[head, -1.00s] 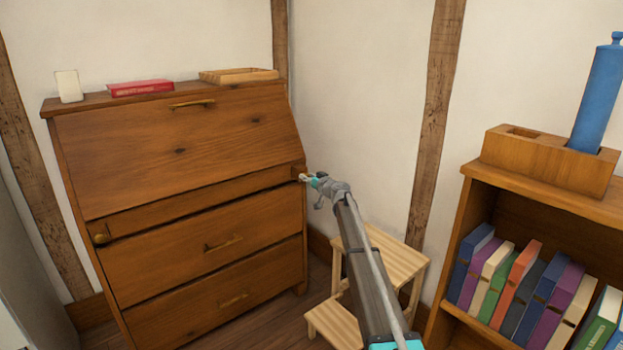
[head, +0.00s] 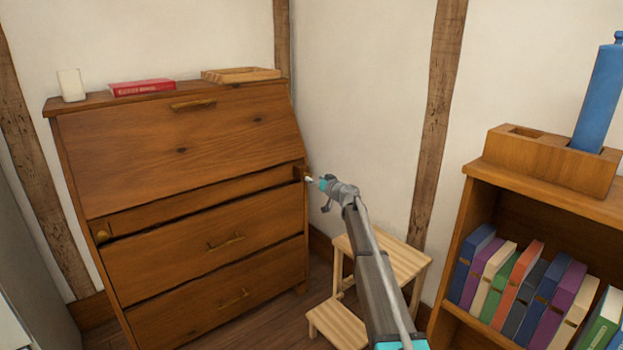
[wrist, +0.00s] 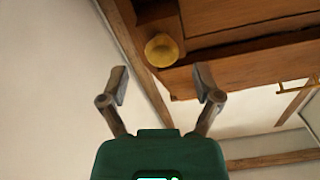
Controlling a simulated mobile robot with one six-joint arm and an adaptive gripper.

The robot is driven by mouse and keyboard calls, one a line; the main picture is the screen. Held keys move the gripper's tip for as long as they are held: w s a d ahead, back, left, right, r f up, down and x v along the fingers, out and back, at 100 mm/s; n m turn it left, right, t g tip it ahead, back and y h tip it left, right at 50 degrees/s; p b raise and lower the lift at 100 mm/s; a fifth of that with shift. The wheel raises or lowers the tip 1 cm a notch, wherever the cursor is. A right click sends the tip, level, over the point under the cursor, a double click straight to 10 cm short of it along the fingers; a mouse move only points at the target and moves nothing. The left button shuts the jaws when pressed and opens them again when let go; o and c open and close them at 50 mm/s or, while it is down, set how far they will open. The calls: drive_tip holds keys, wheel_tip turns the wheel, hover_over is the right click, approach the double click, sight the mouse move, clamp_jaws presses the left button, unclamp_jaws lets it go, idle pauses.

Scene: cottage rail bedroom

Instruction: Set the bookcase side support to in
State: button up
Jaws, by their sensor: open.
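The wooden bureau (head: 200,150) stands against the wall with its sloped front closed. Its bookcase-side support (head: 300,172) is at the upper right, under the sloped front, partly hidden by my gripper. In the wrist view its round brass knob (wrist: 162,50) lies ahead of the gap between my fingers, a little beyond the tips. How far this support sticks out is hard to tell. The other support, with its brass knob (head: 102,236), is at the bureau's left. My gripper (head: 311,180) is open and empty, just right of the bookcase-side support; its two fingers show in the wrist view (wrist: 161,84).
A step stool (head: 385,258) stands under my arm, right of the bureau. A red book (head: 142,88) and tray (head: 240,75) lie on the bureau.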

drive_tip(key=v, duration=0.8)
drive_tip(key=shift+s, duration=0.2)
drive_tip(key=shift+d, duration=0.15)
